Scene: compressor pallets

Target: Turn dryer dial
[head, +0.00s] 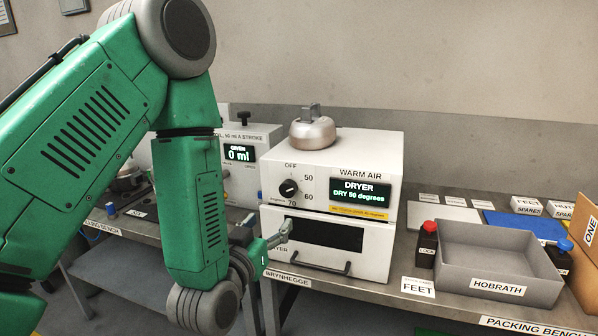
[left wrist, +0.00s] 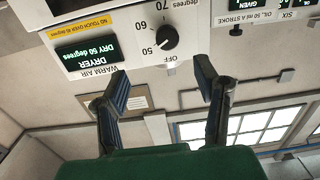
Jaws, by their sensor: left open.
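The dryer (head: 375,150) is a white box on the bench with a lit display (head: 360,191) reading "DRY 50 degrees". Its black dial (head: 288,189) sits left of the display, among marks OFF, 50, 60 and 70. In the left wrist view the panel is upside down, and the dial (left wrist: 166,37) has its white mark towards 50. My left gripper (head: 283,232) is just below the dial, in front of the upper left of the dryer's door. In the left wrist view its fingers (left wrist: 162,78) are spread and empty, apart from the dial. My right gripper is out of view.
A dark-windowed door (head: 325,234) with a handle is below the panel. An oil unit (head: 262,135) reading "0 ml" stands to the left. A grey HOBRATH tray (head: 494,287) and red-capped bottle (head: 428,246) are to the right.

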